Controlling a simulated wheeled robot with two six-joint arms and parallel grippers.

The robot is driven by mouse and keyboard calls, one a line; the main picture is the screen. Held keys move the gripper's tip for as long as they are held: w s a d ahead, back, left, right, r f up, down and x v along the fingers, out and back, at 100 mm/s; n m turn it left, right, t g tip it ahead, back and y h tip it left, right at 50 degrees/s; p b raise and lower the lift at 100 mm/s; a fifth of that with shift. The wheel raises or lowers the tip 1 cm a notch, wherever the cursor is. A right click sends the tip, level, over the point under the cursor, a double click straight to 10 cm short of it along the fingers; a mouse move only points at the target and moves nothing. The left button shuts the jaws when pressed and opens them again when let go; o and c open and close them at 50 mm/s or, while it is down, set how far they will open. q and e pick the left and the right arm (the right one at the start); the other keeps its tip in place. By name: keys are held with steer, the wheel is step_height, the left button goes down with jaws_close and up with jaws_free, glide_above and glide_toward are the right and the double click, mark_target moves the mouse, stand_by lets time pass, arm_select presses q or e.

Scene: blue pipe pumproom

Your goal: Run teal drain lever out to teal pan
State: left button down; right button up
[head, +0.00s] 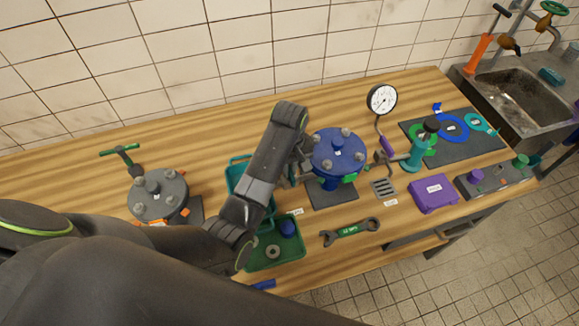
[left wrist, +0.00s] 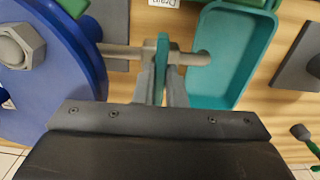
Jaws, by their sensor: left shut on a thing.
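The teal drain lever (left wrist: 162,50) stands on a grey pipe stub on the side of the blue flanged vessel (head: 338,150), which also shows at the left of the left wrist view (left wrist: 45,110). My left gripper (left wrist: 163,88) is shut on the lever, one grey finger on each side. The teal pan (left wrist: 245,65) lies just right of the lever, with the pipe's end over its near side. In the head view my left arm partly covers the pan (head: 235,173). My left gripper is mostly hidden there behind its own wrist, beside the blue vessel.
A green tray (head: 262,262) with a washer and a blue part sits in front of the pan. A grey flanged vessel (head: 158,194) stands to the left. A wrench (head: 349,231), a drain grate (head: 383,188) and a purple box (head: 433,193) lie to the right.

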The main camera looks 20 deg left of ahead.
arm_select(q)
steer(key=n, duration=0.8)
steer(key=shift+n, duration=0.3)
steer(key=n, duration=0.4)
steer(key=shift+n, duration=2.5)
steer(key=c, duration=1.5)
jaws_free()
